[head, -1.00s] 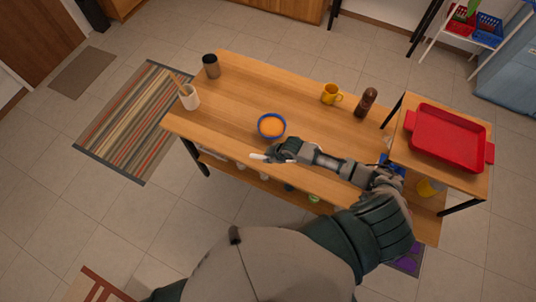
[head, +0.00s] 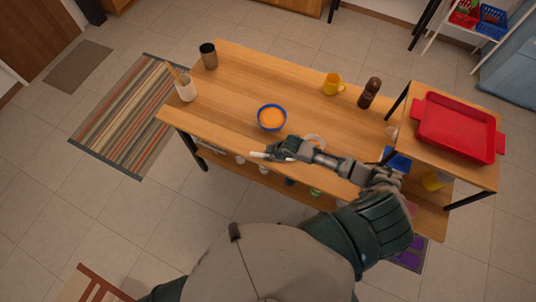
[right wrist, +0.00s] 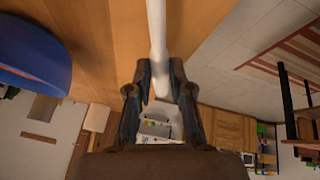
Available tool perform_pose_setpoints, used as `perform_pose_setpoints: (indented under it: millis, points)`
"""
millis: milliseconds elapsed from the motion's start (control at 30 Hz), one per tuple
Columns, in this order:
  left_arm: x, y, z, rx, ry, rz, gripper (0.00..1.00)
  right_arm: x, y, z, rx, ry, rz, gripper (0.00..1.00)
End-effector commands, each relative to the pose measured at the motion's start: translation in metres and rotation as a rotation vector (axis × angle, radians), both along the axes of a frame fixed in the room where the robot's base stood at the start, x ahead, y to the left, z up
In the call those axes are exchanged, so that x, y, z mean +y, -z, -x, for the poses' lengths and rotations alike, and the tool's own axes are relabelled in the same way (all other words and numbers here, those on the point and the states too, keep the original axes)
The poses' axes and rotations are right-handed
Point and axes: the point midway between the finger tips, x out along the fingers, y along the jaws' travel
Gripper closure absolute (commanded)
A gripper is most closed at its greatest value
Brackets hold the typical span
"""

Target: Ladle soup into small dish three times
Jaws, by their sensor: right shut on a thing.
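A blue bowl (head: 271,106) with orange soup (head: 271,118) stands on the wooden table near its front edge. It also shows at the left of the right wrist view (right wrist: 30,60). A small white dish (head: 315,139) is partly hidden behind my right arm. My right gripper (head: 277,152) is just in front of the bowl, near the table's front edge. It is shut on a white ladle (right wrist: 157,35), whose pale end (head: 260,155) shows left of the fingers. The ladle's bowl cannot be made out. My left gripper is not in view.
A yellow mug (head: 332,84) and a brown pepper mill (head: 369,93) stand at the back right. A dark cup (head: 208,57) and a white utensil holder (head: 186,91) stand at the left. A red tray (head: 455,130) sits on the raised right shelf.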

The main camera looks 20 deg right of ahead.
Motion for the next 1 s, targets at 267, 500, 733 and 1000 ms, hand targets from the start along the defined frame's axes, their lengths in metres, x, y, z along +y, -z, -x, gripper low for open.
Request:
perform_pose_setpoints:
  millis: [267,500,733,1000]
  points:
    - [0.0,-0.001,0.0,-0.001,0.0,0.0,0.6,0.0,-0.001,0.0,0.0,0.0,0.0,0.5]
    - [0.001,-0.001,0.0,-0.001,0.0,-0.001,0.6,0.0,-0.001,0.0,0.0,0.0,0.0,0.5]
    - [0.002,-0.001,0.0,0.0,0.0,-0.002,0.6,-0.007,-0.02,0.008,-0.002,0.0,0.001,0.5]
    - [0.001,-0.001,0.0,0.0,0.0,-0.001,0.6,-0.025,-0.072,0.032,-0.002,-0.002,0.002,0.5]
